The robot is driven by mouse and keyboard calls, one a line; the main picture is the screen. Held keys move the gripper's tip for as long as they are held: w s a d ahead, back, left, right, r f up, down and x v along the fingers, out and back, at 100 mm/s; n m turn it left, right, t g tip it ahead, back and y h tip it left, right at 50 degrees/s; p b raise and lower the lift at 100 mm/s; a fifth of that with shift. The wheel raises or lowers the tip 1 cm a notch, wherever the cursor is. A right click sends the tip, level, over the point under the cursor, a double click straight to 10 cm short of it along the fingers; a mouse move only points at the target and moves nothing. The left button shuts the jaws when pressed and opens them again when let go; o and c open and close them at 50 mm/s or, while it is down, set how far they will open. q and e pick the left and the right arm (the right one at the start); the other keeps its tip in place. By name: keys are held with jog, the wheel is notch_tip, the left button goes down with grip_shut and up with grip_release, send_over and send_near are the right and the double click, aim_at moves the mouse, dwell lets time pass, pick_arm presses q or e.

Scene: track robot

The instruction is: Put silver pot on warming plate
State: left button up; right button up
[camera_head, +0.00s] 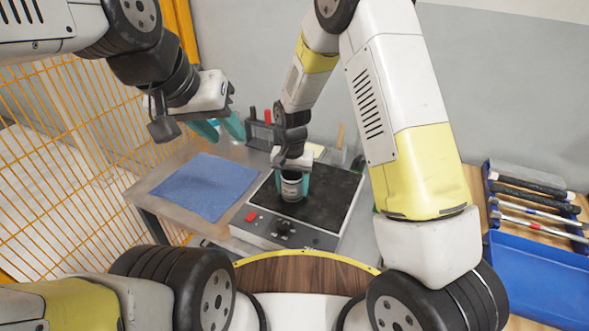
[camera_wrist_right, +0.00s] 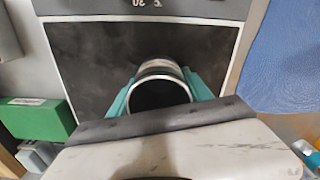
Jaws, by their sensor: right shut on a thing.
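The silver pot (camera_head: 292,187) is a small open cylinder at the black top of the warming plate (camera_head: 325,205). In the right wrist view the pot (camera_wrist_right: 160,68) shows its round rim and dark inside, over the plate's dark surface (camera_wrist_right: 85,60). My right gripper (camera_head: 292,182) is shut on the pot, with a teal finger on each side; its fingers also show in the right wrist view (camera_wrist_right: 160,92). I cannot tell whether the pot's base touches the plate. My left gripper (camera_head: 222,130) hangs empty above the back left, its teal fingers apart.
A blue cloth (camera_head: 208,186) lies left of the plate. A dark holder with tools (camera_head: 262,130) stands behind. A blue tray with tools (camera_head: 535,270) is at the right. A green block (camera_wrist_right: 36,118) shows in the right wrist view. A yellow mesh fence (camera_head: 60,160) is at the left.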

jog(key=shift+f, duration=0.2)
jog(key=o, duration=1.5)
notch_tip(320, 180, up, 12)
jog(key=s+d+r+t+y, duration=0.1)
jog(key=s+d+r, duration=0.2)
jog(key=d+r, duration=0.3)
jog(key=s+d+r+t+y, duration=0.1)
jog(key=s+d+r, duration=0.2)
jog(key=r, duration=0.4)
jog(key=shift+s+d+r+n+t, duration=0.35)
jog(key=shift+s+d+r+t, duration=0.35)
jog(key=shift+s+d+r, duration=1.15)
jog(key=shift+s+d+r+n+t, duration=0.4)
jog(key=shift+s+d+t, duration=0.45)
jog(key=shift+s, duration=1.95)
jog(key=shift+s+d+r+n+t, duration=0.45)
jog(key=shift+s+d+r, duration=0.9)
jog(key=shift+s, duration=1)
jog(key=shift+d+f, duration=0.25)
